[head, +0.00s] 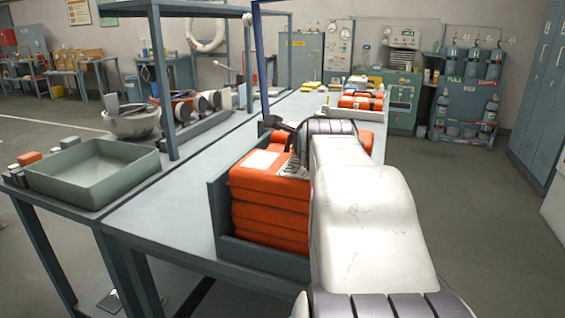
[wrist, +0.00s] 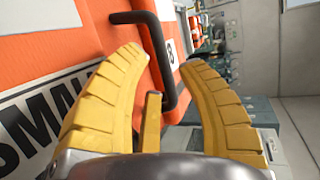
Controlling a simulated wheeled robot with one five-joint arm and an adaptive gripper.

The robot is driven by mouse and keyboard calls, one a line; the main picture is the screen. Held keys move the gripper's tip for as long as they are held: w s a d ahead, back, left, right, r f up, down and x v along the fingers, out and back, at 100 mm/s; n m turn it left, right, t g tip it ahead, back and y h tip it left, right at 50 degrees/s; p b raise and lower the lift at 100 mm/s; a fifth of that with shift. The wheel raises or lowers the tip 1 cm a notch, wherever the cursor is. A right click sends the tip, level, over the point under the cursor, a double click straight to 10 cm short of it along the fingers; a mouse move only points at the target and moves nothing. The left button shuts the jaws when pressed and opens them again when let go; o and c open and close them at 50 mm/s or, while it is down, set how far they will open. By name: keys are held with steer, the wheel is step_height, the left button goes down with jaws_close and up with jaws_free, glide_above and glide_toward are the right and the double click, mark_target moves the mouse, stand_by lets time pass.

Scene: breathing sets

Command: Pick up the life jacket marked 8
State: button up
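Orange life jackets (head: 268,215) lie stacked in an open-fronted holder on the table in the head view. In the wrist view, an orange jacket (wrist: 95,48) fills the left, with a white label reading "SMALL" (wrist: 35,120). A white tag with a black 8 (wrist: 170,55) shows beyond a black handle loop (wrist: 155,42). My gripper (wrist: 163,62) has its yellow fingers spread, with part of the handle between them. I cannot tell whether they touch it. In the head view, my arm hides the stack's right side and most of my gripper (head: 285,128).
A grey-blue holder (head: 217,215) walls the stack. A green tray (head: 95,172) and a bowl (head: 130,122) stand to the left. A shelf post (head: 160,80) rises beside the table. More orange items (head: 360,103) lie in a far tray. The floor at right is clear.

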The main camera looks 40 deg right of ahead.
steer(key=shift+x, duration=1.25)
steer(key=shift+o, duration=0.2)
jaws_close()
steer(key=shift+r, duration=0.1)
